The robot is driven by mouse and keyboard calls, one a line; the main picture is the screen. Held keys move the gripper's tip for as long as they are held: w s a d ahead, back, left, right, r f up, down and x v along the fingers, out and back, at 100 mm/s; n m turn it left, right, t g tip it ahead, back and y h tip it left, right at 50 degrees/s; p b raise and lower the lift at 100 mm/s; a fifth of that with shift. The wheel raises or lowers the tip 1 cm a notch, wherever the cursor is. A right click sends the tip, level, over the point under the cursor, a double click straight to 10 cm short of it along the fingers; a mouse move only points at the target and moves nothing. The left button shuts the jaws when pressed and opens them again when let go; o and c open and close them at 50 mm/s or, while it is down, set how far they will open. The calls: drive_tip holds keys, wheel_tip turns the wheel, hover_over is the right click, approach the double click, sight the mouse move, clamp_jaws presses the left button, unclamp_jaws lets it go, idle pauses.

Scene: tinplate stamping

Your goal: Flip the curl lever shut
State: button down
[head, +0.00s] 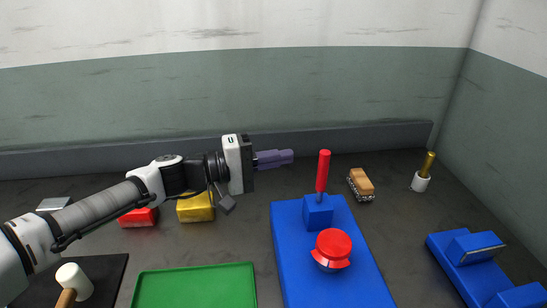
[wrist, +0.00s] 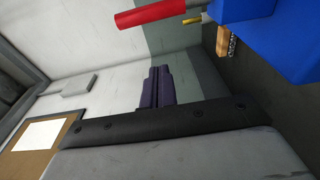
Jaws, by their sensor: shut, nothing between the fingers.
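The curl lever is a red-handled lever (head: 323,171) standing nearly upright from a blue block on a long blue base plate (head: 355,285) in the head view. Its red grip (wrist: 151,14) also shows at the top of the wrist view, with part of the blue block (wrist: 240,10) at the upper right. My gripper (head: 292,157) points right, to the left of the lever handle and apart from it in the head picture. Its purple fingers (wrist: 159,72) are together and hold nothing. The exact depth gap to the handle is hard to tell.
A red domed knob (head: 333,244) stands on the blue base plate. A wooden brush (head: 361,182) and a white pot with a brass-coloured rod (head: 421,180) are right of the lever. A yellow block (head: 196,208), red block (head: 139,217), green tray (head: 195,290) and mallet (head: 73,281) lie left.

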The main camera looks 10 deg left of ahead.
sight(322, 177)
drive_tip(key=d, duration=0.2)
drive_tip(key=d+p, duration=0.1)
drive_tip(key=d, duration=0.1)
drive_tip(key=s+d+p, duration=0.1)
drive_tip(key=d, duration=0.1)
drive_tip(key=shift+d, duration=0.1)
idle(0.5)
